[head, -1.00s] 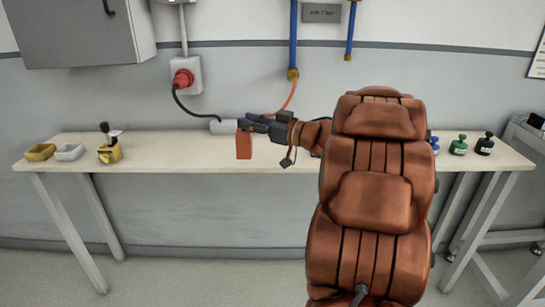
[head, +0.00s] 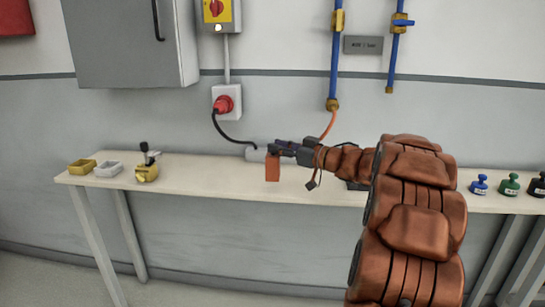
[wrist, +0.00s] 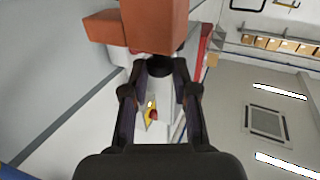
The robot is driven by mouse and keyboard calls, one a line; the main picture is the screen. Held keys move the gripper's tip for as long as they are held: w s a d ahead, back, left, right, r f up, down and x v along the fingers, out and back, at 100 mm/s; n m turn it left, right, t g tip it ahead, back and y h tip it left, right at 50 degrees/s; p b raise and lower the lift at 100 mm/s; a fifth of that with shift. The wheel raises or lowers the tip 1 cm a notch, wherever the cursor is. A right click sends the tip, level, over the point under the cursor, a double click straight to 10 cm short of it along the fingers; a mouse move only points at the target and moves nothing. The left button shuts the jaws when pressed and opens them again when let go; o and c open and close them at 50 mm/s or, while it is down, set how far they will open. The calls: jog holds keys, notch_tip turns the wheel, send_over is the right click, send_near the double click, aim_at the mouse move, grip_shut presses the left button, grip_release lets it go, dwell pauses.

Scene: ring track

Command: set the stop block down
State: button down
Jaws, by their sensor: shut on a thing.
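The stop block, an orange-brown upright block (head: 272,168), hangs from my gripper (head: 276,149) in the head view, in front of or over the middle of the pale bench (head: 225,180). Its lower end appears against the bench top; I cannot tell whether it touches. In the wrist view the block (wrist: 152,25) fills the top, beyond the fingertips of my gripper (wrist: 160,68), which are shut on it. My brown arm hides part of the bench to the right.
Yellow (head: 82,167) and white (head: 108,169) trays and a brass-coloured fixture (head: 147,172) stand at the bench's left. A grey cylinder (head: 255,154) lies behind the block. Blue (head: 479,185) and green (head: 510,184) items stand at the right. Bench top left of the block is clear.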

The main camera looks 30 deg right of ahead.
jog(key=shift+w+d+f, duration=0.1)
jog(key=shift+w+d, duration=0.1)
jog(key=shift+w, duration=0.9)
jog(key=shift+w+d+f, duration=0.1)
jog(key=shift+w+d, duration=0.05)
jog(key=shift+w, duration=0.9)
jog(key=shift+w+f+b, duration=0.2)
jog(key=shift+f+b, duration=0.05)
jog(key=shift+b, duration=0.1)
jog(key=shift+f+b, duration=0.45)
jog(key=shift+f, duration=0.95)
jog(key=shift+f, duration=0.15)
jog(key=c, duration=0.9)
grip_release()
jog(key=shift+f, duration=0.1)
jog(key=shift+s+d+r, duration=0.1)
jog(key=shift+s+r, duration=0.1)
jog(key=shift+s, duration=0.05)
jog(key=p+v, duration=0.1)
jog(key=v, duration=1)
jog(key=shift+s, duration=0.3)
jog(key=shift+w+d, duration=0.1)
jog(key=shift+w, duration=0.05)
